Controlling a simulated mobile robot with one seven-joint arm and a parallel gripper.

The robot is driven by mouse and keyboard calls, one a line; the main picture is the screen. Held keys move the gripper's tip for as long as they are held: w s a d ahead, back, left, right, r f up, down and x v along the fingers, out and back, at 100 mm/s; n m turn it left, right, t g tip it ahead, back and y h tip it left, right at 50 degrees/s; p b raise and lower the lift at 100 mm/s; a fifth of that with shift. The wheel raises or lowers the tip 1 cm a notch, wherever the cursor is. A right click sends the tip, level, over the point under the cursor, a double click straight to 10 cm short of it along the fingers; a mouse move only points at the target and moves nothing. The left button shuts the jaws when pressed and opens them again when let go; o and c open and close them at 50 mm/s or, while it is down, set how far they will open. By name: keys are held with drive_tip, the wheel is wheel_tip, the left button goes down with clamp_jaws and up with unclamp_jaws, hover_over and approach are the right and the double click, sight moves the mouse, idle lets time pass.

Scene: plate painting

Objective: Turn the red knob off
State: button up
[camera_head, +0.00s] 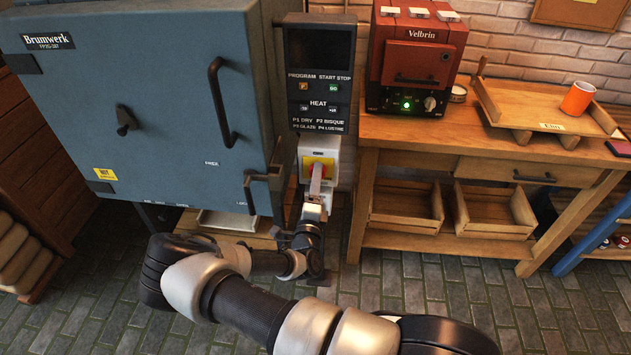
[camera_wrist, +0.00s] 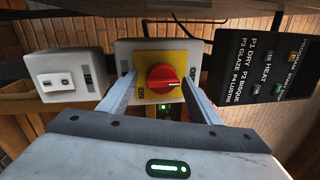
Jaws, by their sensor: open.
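The red knob (camera_wrist: 165,77) sits on a yellow plate (camera_wrist: 148,58) on a light grey switch box (camera_wrist: 125,47). In the wrist view, dark ON and OFF lettering shows on the box, and the knob has a pale mark on its right side. My gripper (camera_wrist: 159,82) is open, with one finger on each side of the knob. Small gaps show between fingers and knob; I cannot tell its exact depth from it. In the head view, my gripper (camera_head: 317,184) is in front of the yellow plate (camera_head: 310,161) and mostly hides the knob.
A blue-grey kiln (camera_head: 165,100) with handles stands left of the switch. A black control panel (camera_head: 320,75) is above it. A wooden bench (camera_head: 430,135) with a small red kiln (camera_head: 415,55) stands to the right.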

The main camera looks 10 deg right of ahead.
drive_tip(key=shift+s, duration=0.1)
drive_tip(key=v, duration=1.7)
drive_tip(key=shift+s+f, duration=0.1)
drive_tip(key=shift+s, duration=0.05)
drive_tip(key=s+d+r+m+g+h+p, duration=0.1)
drive_tip(key=s+d+r+m+g+h, duration=0.2)
drive_tip(key=r+m+g, duration=0.55)
drive_tip(key=s+d+r+m+g+h+p, duration=0.1)
drive_tip(key=s+d+r+m+g+p, duration=0.25)
drive_tip(key=m, duration=0.75)
drive_tip(key=s+d+r+m+g+h+b, duration=0.1)
drive_tip(key=s+d+r+m+g+h, duration=0.15)
drive_tip(key=d+r+m+g, duration=0.5)
drive_tip(key=s+a+r+m+t+y+p, duration=0.1)
drive_tip(key=s+a+r+m+t+y, duration=0.1)
drive_tip(key=r+m+y, duration=0.2)
drive_tip(key=s+a+r+m+t+y+p, duration=0.2)
drive_tip(key=s+a+r+m+y, duration=0.1)
drive_tip(key=r+m, duration=0.7)
drive_tip(key=s+a+r+m+t+y+p, duration=0.1)
drive_tip(key=s+a+r+m+t+y, duration=0.1)
drive_tip(key=r+m+y, duration=0.3)
drive_tip(key=shift+s+a+r+m+t, duration=0.5)
drive_tip(key=shift+r+m, duration=0.9)
drive_tip(key=shift+r, duration=0.8)
